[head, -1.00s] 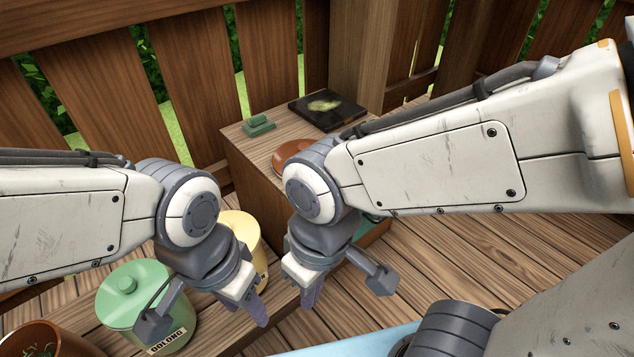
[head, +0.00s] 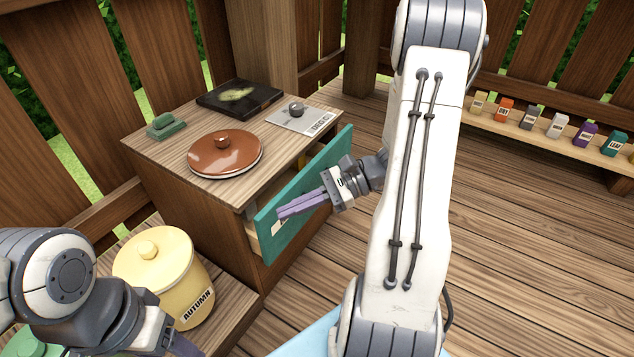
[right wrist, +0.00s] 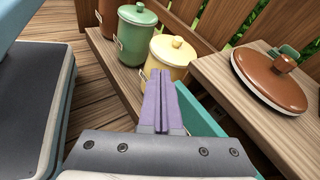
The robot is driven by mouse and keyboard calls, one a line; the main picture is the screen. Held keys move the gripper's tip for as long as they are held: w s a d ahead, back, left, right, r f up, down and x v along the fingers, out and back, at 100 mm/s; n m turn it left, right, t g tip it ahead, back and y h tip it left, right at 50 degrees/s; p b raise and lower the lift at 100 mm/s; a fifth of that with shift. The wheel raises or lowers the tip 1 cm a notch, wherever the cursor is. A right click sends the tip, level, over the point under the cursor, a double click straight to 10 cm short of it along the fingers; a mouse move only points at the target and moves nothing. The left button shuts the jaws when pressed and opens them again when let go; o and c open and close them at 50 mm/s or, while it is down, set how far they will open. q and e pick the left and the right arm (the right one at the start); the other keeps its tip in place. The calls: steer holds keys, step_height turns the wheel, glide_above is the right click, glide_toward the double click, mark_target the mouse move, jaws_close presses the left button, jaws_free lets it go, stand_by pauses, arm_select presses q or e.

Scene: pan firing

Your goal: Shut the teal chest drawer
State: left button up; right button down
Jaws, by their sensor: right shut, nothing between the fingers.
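The teal chest drawer (head: 320,180) sticks out from the front of the wooden chest (head: 190,207), partly open, its inside showing between front panel and chest. My right gripper (head: 280,213) is shut and empty, its purple fingers lying across the outer face of the teal front. I cannot tell whether they touch it. In the right wrist view, the shut fingers (right wrist: 161,88) show beside the teal panel (right wrist: 203,110). My left gripper (head: 180,345) is at the lower left, its fingers cut off by the frame's edge.
On the chest top are a brown lid (head: 226,154), a green block (head: 166,125), a dark slab (head: 240,98) and a grey card (head: 304,118). A yellow canister (head: 165,280) stands left of the chest. A shelf with small boxes (head: 557,126) is at right. The deck floor is open.

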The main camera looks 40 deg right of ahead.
steer(key=d+f+m+t+h+b, duration=0.15)
steer(key=d+f+m+t, duration=0.25)
steer(key=d+m+t, duration=0.5)
steer(key=m+t+h+b, duration=0.1)
steer(key=m+t+h, duration=0.2)
steer(key=h, duration=0.2)
glide_toward(309, 170)
steer(key=b+x, duration=0.6)
steer(key=shift+f+b, duration=0.15)
steer(key=shift+b, duration=0.2)
steer(key=shift+w+a, duration=0.1)
steer(key=shift+w, duration=0.25)
arm_select(q)
step_height(309, 170, down, 10)
steer(key=shift+f, duration=0.15)
